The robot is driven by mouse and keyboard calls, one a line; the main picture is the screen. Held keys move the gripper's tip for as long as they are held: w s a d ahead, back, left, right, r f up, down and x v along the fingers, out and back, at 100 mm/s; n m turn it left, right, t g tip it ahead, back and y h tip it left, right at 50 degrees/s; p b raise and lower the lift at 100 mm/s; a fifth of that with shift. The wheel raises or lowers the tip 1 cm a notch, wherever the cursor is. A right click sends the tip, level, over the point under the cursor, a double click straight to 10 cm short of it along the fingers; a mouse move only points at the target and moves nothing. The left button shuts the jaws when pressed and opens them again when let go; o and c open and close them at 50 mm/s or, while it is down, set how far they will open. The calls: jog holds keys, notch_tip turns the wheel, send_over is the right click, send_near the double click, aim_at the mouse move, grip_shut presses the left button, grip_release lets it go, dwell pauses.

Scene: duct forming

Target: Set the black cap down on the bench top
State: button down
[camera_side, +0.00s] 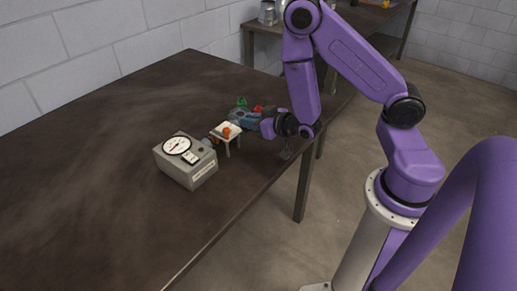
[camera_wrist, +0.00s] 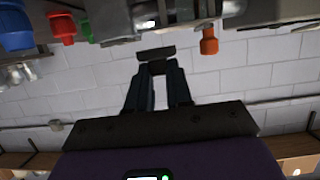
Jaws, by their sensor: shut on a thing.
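My gripper (camera_wrist: 158,70) is shut, its two dark fingers closed on the black cap (camera_wrist: 155,53), which shows as a flat dark piece at the fingertips in the wrist view. In the side view my gripper (camera_side: 268,127) is low over the bench top (camera_side: 110,150), near its right edge, beside the grey-blue fitting. The cap cannot be made out there. Whether it touches anything is unclear.
A grey gauge box (camera_side: 187,161) stands left of a small pale stand with an orange knob (camera_side: 227,132). Behind is a grey-blue fitting (camera_side: 242,118) with green (camera_side: 242,102) and red (camera_side: 258,108) caps. The bench's left and front areas are clear.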

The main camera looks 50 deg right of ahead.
aim_at(262, 150)
jog(key=s+d+f, duration=0.2)
jog(key=f, duration=0.1)
jog(key=shift+d+f, duration=0.15)
jog(key=shift+d, duration=0.05)
jog(key=shift+s+f, duration=0.1)
jog(key=shift+f, duration=2.4)
jog(key=shift+f, duration=0.15)
jog(key=c, duration=1)
grip_release()
